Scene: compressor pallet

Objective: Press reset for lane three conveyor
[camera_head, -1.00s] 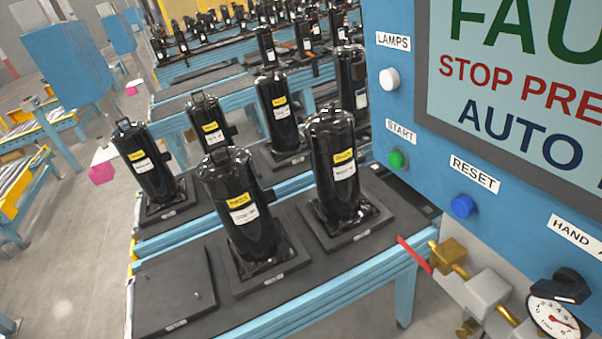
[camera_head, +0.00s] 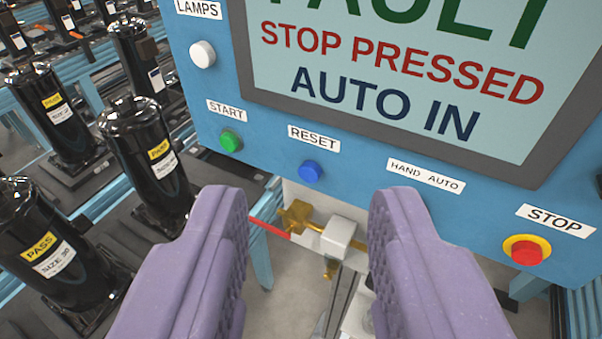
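The blue RESET button (camera_head: 311,171) sits on the lower part of the blue control panel (camera_head: 270,125), under a white RESET label (camera_head: 314,137). It is unobstructed. My gripper (camera_head: 308,225) shows as two purple ribbed fingers, spread wide apart with nothing between them. In the picture the button lies between the fingers and just above their tips; the fingers appear nearer to me and apart from the panel. The screen (camera_head: 420,75) reads FAULT in green, STOP PRESSED in red and AUTO IN in dark blue, with its top cut off.
A green START button (camera_head: 231,141) is left of RESET, and a white lamps button (camera_head: 203,54) is above it. A red STOP button (camera_head: 525,250) with a yellow collar is at the right. Brass valve fittings (camera_head: 300,217) hang below the panel. Black compressors (camera_head: 150,165) stand at the left.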

